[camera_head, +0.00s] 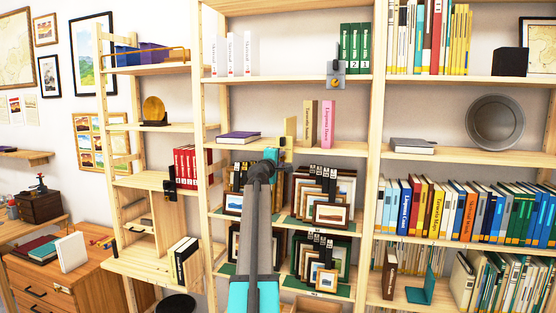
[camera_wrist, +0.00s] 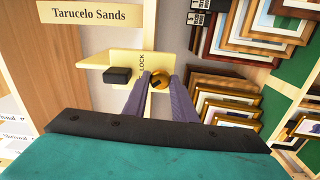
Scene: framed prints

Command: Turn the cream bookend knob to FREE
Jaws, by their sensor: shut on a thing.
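The cream bookend (camera_wrist: 108,60) shows in the wrist view as a pale plate with a black block (camera_wrist: 118,76) and the printed word LOCK. A round brass knob with a dark slot (camera_wrist: 160,81) sits at its right. My gripper (camera_wrist: 160,84) has its two grey fingers on either side of this knob and is shut on it. The FREE mark is not visible to me. In the head view the bookend (camera_head: 290,128) stands upright on the middle shelf, with my gripper (camera_head: 272,155) at its lower front. The knob is too small to make out there.
A brown book (camera_head: 309,123) and a pink book (camera_head: 328,124) stand just right of the bookend. A purple book (camera_head: 238,138) lies to its left. Framed prints (camera_head: 325,186) crowd the shelf below, close under my arm. The wall behind the bookend is bare.

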